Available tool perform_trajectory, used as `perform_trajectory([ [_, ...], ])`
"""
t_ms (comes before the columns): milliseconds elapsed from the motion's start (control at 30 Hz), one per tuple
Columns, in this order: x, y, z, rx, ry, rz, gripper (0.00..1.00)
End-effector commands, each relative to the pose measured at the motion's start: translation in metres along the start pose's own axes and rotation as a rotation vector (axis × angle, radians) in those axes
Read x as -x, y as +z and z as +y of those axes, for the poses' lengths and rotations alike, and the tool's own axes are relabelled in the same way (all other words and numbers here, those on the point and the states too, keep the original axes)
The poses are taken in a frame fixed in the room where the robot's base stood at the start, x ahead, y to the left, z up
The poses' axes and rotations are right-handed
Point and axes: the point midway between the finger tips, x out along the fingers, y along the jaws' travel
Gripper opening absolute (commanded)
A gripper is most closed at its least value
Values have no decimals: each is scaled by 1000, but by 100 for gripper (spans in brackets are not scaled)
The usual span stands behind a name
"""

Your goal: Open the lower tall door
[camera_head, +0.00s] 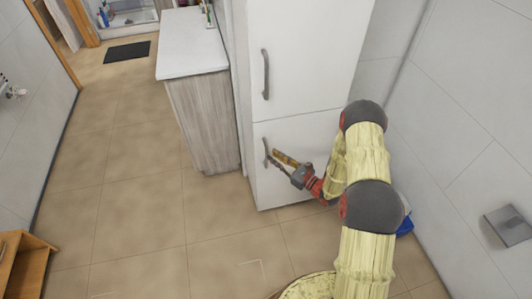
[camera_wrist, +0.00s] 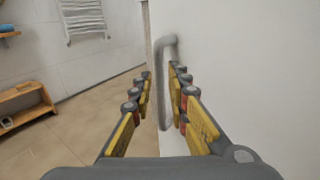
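The lower tall door (camera_head: 300,135) is a white panel of the tall cabinet and looks closed. Its grey vertical handle (camera_head: 266,150) is near its left edge. In the wrist view the handle (camera_wrist: 161,100) runs up the middle of the picture, between the two fingers. My gripper (camera_head: 276,161) is at the handle from the right side, with its fingers spread. In the wrist view the gripper (camera_wrist: 162,78) is open, with a finger on each side of the handle. I cannot tell whether either finger touches it.
The upper door (camera_head: 305,55) has its own handle (camera_head: 265,74). A wood-fronted counter (camera_head: 203,120) with a white top stands left of the cabinet. A tiled wall (camera_head: 460,130) is close on the right. A wooden shelf (camera_head: 20,262) is at the lower left. The floor (camera_head: 135,195) between is clear.

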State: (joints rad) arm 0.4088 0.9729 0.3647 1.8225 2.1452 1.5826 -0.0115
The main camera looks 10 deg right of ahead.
Motion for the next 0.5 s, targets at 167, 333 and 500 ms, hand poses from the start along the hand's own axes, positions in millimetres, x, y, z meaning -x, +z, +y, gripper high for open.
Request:
perform_trajectory([
  [167,-29,-2,1,2,4,0,17],
  [333,-45,-1,1,0,3,1,17],
  [500,-50,-1,0,0,1,2,17],
])
